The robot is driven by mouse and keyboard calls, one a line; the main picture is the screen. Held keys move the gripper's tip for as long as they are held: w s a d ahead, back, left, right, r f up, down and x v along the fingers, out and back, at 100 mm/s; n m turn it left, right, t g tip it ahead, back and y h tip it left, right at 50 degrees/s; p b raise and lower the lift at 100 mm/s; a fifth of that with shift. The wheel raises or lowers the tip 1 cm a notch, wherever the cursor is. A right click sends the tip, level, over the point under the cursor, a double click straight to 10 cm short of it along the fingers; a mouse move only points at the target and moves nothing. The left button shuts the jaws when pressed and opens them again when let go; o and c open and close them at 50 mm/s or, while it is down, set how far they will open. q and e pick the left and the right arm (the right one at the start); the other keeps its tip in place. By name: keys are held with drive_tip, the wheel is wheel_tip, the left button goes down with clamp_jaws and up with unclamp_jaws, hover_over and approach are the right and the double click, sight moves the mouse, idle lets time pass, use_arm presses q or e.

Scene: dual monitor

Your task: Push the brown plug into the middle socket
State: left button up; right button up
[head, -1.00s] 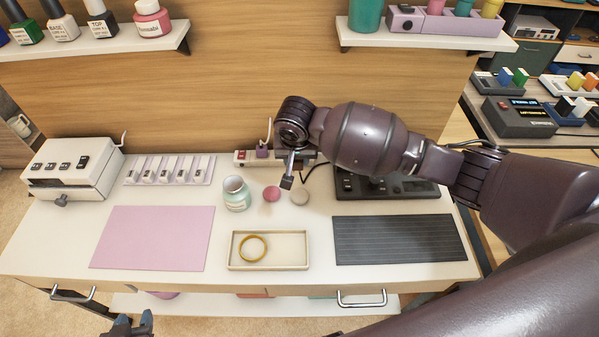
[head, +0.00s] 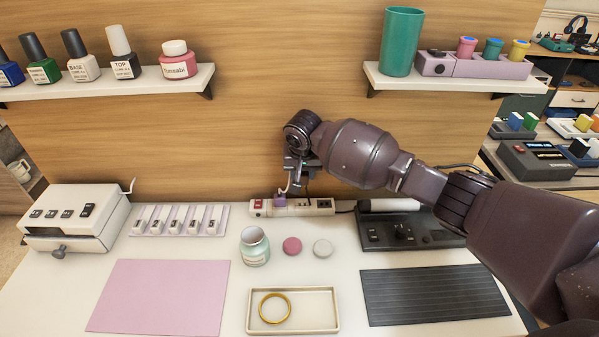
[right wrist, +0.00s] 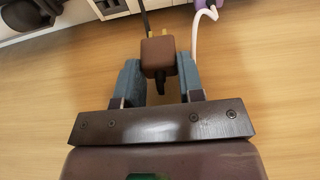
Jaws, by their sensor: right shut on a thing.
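The brown plug (right wrist: 158,56) is between the fingers of my right gripper (right wrist: 160,82) in the right wrist view. Its brass prongs point to the top of that picture, away from my palm, and are bare. In the head view my right gripper (head: 297,183) is just above the white power strip (head: 292,208), and the plug cannot be made out there. The purple plug (head: 280,200) sits in the strip's left socket. My left gripper is out of view.
The strip lies against the wooden back panel (head: 240,130). A jar (head: 255,246), a pink disc (head: 292,246) and a white disc (head: 323,248) stand in front. A dark control panel (head: 400,232) is to the right. A white cord (right wrist: 197,32) rises beside the purple plug.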

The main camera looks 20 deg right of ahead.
sight(303, 178)
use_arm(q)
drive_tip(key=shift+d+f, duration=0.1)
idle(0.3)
use_arm(e)
drive_tip(key=shift+r+p, duration=0.15)
drive_tip(key=shift+p, duration=0.35)
drive_tip(key=shift+s+f, duration=0.1)
drive_tip(key=shift+f, duration=0.65)
drive_tip(key=shift+f+b, duration=0.45)
drive_tip(key=shift+f, duration=1.2)
drive_tip(key=shift+f+b, duration=0.4)
drive_tip(key=shift+f, duration=0.3)
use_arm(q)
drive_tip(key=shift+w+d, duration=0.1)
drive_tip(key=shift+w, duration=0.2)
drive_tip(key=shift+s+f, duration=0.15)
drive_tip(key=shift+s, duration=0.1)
